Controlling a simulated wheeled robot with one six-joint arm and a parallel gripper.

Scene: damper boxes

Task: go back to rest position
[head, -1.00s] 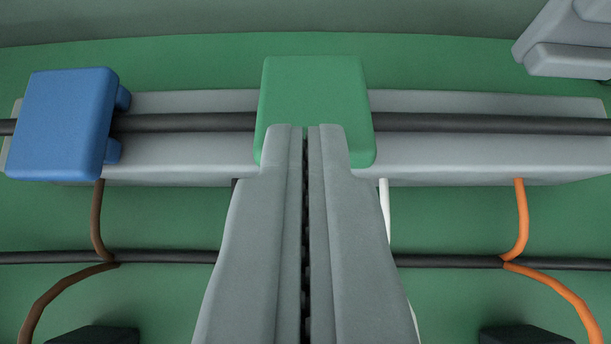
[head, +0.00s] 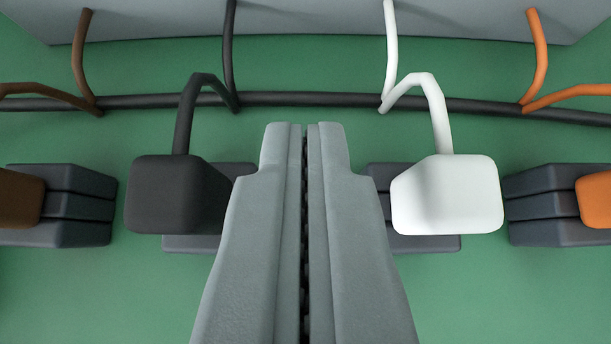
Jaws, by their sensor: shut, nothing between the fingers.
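My gripper (head: 306,130) is in the middle of the head view, its two grey fingers close together and pointing up the picture. It is shut and holds nothing. Its tips lie between a black block (head: 165,195) on the left and a white block (head: 447,198) on the right, and I see it touching neither. The fingers hide part of the dark bases beside them.
A brown block (head: 20,200) and an orange block (head: 594,200) sit at the outer edges. Coloured cables rise past a dark horizontal cable (head: 300,98) to a grey surface (head: 300,22) at the top. The green floor (head: 510,300) is bare in front.

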